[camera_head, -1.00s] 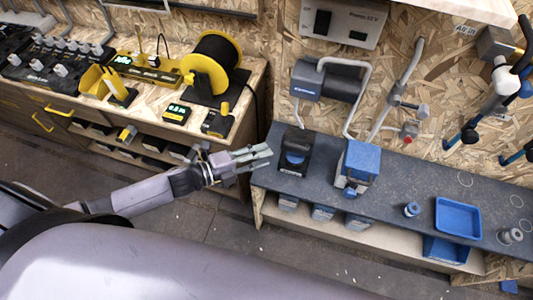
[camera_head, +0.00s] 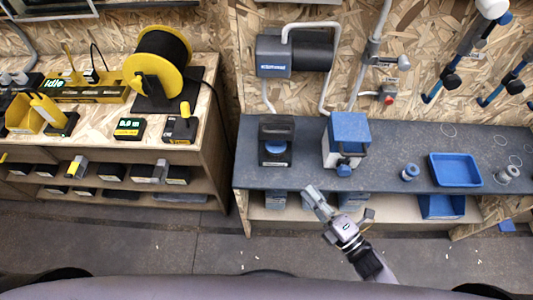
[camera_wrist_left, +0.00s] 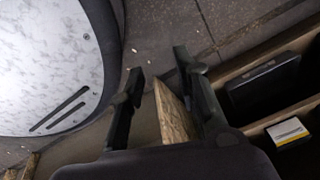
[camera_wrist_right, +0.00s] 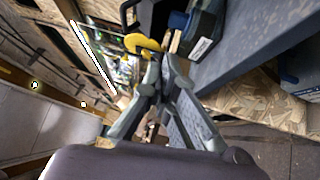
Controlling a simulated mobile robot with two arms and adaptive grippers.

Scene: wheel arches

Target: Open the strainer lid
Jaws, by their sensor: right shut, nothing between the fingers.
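The grey bench (camera_head: 390,173) carries a boxy unit with a flat blue top (camera_head: 349,126), a grey body and a blue knob at its front. The blue top looks closed; I cannot tell for sure that it is the strainer lid. To its left stands a black unit with a round blue cap (camera_head: 275,147). My right gripper (camera_head: 313,195) is in front of the bench edge, below both units and apart from them. In the right wrist view its fingers (camera_wrist_right: 163,62) are together and empty. My left gripper (camera_wrist_left: 158,62) is open and empty, outside the head view.
A blue tray (camera_head: 455,170) and small round fittings (camera_head: 410,172) sit on the bench's right. A grey pipe and motor housing (camera_head: 293,55) hang above the bench. The left workbench holds a yellow cable reel (camera_head: 158,68). Floor shows between the benches.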

